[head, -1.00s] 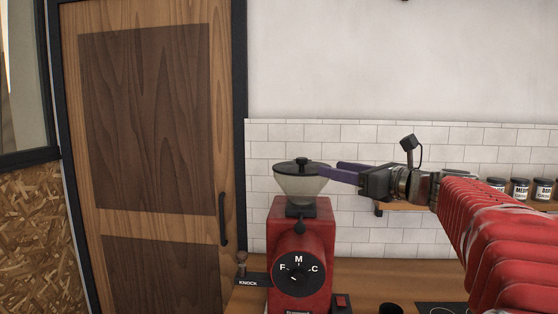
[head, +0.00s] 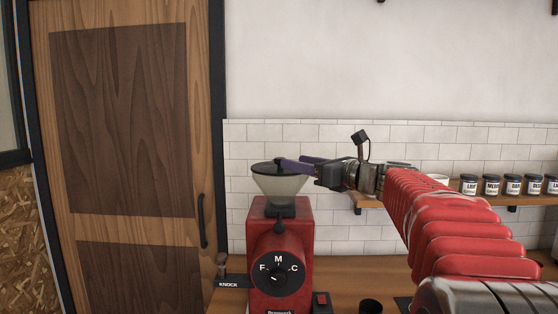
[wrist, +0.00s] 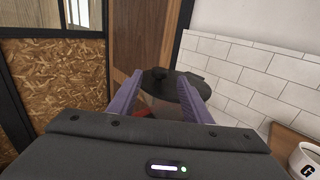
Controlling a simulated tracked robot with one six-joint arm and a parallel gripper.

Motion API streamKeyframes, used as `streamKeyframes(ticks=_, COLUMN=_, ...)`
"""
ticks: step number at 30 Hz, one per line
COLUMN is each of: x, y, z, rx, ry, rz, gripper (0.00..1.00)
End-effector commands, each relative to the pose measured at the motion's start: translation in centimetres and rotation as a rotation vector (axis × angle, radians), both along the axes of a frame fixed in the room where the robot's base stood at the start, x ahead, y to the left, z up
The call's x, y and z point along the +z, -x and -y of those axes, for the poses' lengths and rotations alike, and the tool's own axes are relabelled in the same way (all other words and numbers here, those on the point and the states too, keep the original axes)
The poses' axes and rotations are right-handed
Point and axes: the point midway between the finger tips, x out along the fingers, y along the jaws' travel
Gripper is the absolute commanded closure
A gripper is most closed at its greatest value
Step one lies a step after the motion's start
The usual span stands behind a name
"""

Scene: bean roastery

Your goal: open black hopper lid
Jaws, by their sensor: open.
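The black hopper lid (head: 262,170) lies closed on the pale, cone-shaped hopper (head: 280,185) of a red grinder (head: 281,245). My gripper (head: 284,162) reaches in from the right at lid height, its purple fingers overlapping the lid's right half in the head view. In the wrist view, my gripper (wrist: 163,76) is open, with one finger on either side of the dark lid knob (wrist: 160,80). The lid (wrist: 186,88) shows beyond and between the fingers. I cannot tell whether either finger touches the knob. The fingers hide part of the lid.
A wooden door (head: 125,130) stands at the left. A wall shelf (head: 375,202) with several labelled jars (head: 491,185) runs along the tiled wall at the right. A knock box (head: 229,284) and a dark cup (head: 370,306) stand near the grinder on the wooden counter (head: 345,285).

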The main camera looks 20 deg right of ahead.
Motion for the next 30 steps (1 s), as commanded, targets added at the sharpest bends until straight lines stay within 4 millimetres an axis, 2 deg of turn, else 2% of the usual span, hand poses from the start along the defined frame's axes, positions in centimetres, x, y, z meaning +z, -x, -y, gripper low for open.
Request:
streamKeyframes(ticks=9, x=-0.1, y=-4.6, z=-2.0, rx=0.002, ry=0.000, rz=0.000, gripper=0.55)
streamKeyframes(ticks=15, x=0.0, y=-6.6, z=-2.7, rx=0.000, ry=0.000, rz=0.000, gripper=0.55)
streamKeyframes(ticks=26, x=0.0, y=-7.1, z=-2.9, rx=-0.001, ry=0.000, rz=0.000, gripper=0.55)
streamKeyframes(ticks=30, x=0.0, y=-7.1, z=-2.9, rx=-0.001, ry=0.000, rz=0.000, gripper=0.63)
